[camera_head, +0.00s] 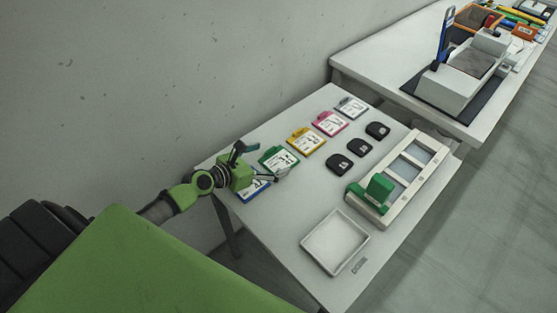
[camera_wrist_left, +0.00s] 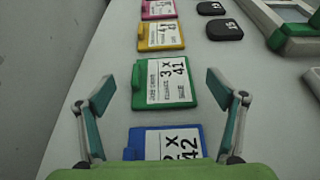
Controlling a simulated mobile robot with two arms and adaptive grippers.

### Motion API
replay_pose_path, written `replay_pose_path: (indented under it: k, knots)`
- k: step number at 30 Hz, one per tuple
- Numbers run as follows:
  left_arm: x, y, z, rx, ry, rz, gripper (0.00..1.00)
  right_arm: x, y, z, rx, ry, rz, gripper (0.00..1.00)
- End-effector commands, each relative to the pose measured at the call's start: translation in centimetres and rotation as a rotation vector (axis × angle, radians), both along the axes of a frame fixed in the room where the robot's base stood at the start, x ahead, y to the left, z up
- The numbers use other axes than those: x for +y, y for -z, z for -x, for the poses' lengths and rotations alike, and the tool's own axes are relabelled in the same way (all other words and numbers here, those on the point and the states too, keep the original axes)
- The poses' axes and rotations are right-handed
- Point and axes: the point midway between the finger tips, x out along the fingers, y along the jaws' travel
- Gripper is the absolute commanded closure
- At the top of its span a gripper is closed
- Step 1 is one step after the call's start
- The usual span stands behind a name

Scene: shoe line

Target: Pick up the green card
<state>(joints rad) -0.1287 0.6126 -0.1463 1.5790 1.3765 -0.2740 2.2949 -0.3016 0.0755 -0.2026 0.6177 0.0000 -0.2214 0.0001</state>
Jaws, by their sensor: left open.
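The green card (camera_head: 279,159) lies flat on the white table, in a row between the yellow card (camera_head: 307,140) and the blue card (camera_head: 254,189). In the left wrist view the green card (camera_wrist_left: 164,83) shows a white label with black print, including "41". My left gripper (camera_head: 262,165) is over the near end of the green card in the head view. In the left wrist view my left gripper (camera_wrist_left: 161,92) is open and empty, its fingers apart on either side, near the green card's lower edge. The blue card is partly hidden by my gripper. My right gripper is not in view.
A pink card (camera_head: 330,123) and a white-grey card (camera_head: 351,107) continue the row. Several black pieces (camera_head: 360,147) lie to the right. A white frame (camera_head: 411,167) with a green block (camera_head: 377,188) and a white tray (camera_head: 336,242) stand nearer the right edge. A wall borders the left.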

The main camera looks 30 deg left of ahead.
Motion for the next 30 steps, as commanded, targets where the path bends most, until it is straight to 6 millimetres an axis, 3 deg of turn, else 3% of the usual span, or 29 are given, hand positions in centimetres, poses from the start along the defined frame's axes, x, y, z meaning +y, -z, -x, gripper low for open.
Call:
replay_pose_path:
  k: [4, 12, 20, 21, 26, 30]
  knots:
    - [-0.6, 0.5, -1.3, -0.002, 0.000, 0.000, 0.14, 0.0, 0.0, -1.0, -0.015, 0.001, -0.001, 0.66]
    - [-1.8, 2.0, -4.1, -0.002, -0.001, -0.001, 0.14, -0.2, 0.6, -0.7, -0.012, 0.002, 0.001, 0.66]
    - [-1.8, 2.1, -4.4, 0.000, -0.001, -0.001, 0.14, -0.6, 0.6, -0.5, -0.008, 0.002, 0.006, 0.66]
    - [-1.8, 2.1, -4.4, 0.000, -0.001, -0.001, 0.17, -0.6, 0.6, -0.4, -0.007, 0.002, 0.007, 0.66]
    - [-1.8, 2.1, -4.4, 0.000, 0.000, -0.001, 0.55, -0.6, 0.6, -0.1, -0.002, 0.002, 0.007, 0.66]
    - [-1.8, 2.1, -4.4, 0.000, -0.001, -0.001, 0.55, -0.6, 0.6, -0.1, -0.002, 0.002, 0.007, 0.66]
